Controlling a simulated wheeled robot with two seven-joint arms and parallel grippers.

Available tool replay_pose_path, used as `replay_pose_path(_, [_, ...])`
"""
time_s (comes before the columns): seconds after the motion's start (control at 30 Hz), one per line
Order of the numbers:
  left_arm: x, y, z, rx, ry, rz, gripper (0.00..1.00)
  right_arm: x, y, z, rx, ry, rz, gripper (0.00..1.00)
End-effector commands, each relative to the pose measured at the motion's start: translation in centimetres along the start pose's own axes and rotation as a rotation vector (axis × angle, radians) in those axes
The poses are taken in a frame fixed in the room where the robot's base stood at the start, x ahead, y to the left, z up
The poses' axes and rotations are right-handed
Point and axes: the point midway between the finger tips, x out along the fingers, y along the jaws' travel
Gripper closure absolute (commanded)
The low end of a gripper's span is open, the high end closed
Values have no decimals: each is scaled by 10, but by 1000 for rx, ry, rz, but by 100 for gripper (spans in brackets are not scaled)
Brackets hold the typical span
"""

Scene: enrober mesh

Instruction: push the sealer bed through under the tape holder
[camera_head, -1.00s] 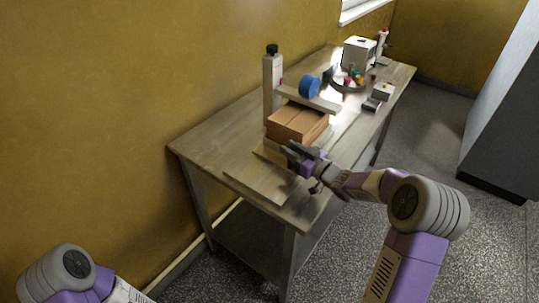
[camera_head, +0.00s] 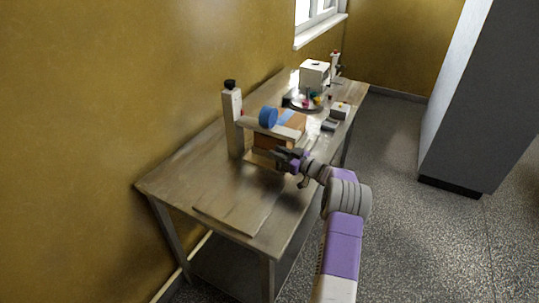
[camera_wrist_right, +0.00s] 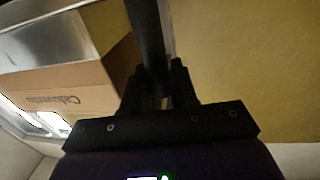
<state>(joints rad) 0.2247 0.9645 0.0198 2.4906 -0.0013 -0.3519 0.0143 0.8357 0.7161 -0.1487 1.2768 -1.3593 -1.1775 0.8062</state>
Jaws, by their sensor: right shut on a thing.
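The tape holder has a pale upright post (camera_head: 232,125) with a black knob and a pale crossarm carrying a blue tape roll (camera_head: 268,117). A brown carton (camera_head: 293,121) sits on the sealer bed (camera_head: 257,159), mostly beyond the crossarm, with a blue strip on its top. My right gripper (camera_head: 291,155) is at the near side of the bed. In the right wrist view, its fingers (camera_wrist_right: 162,95) are shut around a dark bar (camera_wrist_right: 147,35), apparently the bed's handle, beside the carton (camera_wrist_right: 65,90). The bed is partly hidden. My left gripper is out of view.
The wooden table (camera_head: 175,180) has a flat board (camera_head: 240,205) on its near end. A turntable with small coloured items (camera_head: 306,101), a white box (camera_head: 314,74) and small devices (camera_head: 330,124) stand beyond the carton. The near left tabletop is clear.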

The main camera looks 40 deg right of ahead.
Motion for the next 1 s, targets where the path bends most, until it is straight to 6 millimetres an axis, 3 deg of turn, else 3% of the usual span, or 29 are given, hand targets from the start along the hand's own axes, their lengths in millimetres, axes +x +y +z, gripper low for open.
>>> replay_pose_path(0.3, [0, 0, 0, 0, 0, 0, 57, -1, 5, -4, -4, 3, 14, 100])
replay_pose_path(0.33, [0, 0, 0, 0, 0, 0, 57, -1, 5, -4, -4, 4, 13, 68])
replay_pose_path(0.43, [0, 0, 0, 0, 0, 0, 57, -1, 4, -4, -5, 4, 12, 54])
replay_pose_path(0.77, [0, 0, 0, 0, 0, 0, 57, -1, 2, -2, -2, 1, 7, 54])
replay_pose_path(1.0, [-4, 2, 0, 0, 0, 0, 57, -31, 3, -3, -1, 1, 10, 54])
